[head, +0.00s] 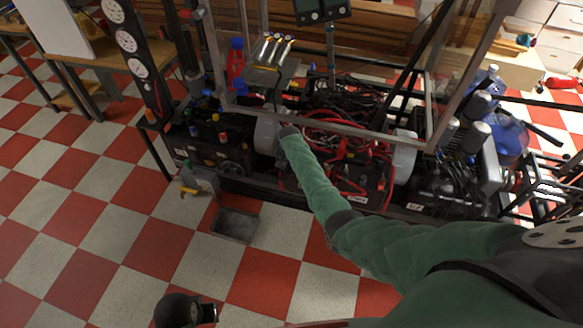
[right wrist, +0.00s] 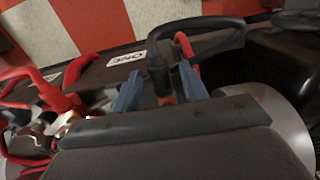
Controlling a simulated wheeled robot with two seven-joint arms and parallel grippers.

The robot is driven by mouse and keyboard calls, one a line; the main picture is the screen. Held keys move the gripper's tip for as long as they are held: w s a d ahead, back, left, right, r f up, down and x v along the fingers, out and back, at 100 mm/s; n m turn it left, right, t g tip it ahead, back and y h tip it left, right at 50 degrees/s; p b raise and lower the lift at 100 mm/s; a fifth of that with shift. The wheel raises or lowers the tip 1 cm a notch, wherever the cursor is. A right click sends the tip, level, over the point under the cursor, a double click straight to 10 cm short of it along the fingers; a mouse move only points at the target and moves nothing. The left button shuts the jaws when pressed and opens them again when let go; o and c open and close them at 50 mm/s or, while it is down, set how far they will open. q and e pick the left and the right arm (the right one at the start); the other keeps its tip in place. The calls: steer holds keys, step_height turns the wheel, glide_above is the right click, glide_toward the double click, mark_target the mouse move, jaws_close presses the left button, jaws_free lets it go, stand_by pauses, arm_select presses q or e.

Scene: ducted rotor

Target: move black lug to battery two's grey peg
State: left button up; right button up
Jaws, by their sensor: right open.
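In the right wrist view my right gripper (right wrist: 158,72) is open, with one blue finger on each side of a black lug (right wrist: 157,77) on a thick black cable. An orange part shows just below the lug. I cannot tell whether the fingers touch it. The black battery (right wrist: 98,76) behind carries a white label that seems to read ONE, seen upside down. In the head view my right gripper (head: 287,130) is small at the end of the green sleeve, at the bench's front. I cannot make out battery two's grey peg. My left gripper is not identifiable.
Red cables and clamps (right wrist: 52,96) lie left of the fingers in the right wrist view. In the head view, a red cable tangle (head: 335,150) and the clear panel's frame (head: 330,125) crowd the gripper. A grey tray (head: 235,224) sits on the open checkered floor.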

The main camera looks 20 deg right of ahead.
jaws_close()
steer(key=shift+s+a+r+p, duration=0.1)
steer(key=shift+s+a+p, duration=0.4)
steer(key=shift+p, duration=0.3)
steer(key=shift+s+a+p, duration=0.3)
steer(key=shift+s+p, duration=0.25)
steer(key=shift+s+a+p, duration=0.3)
steer(key=shift+s+p, duration=0.2)
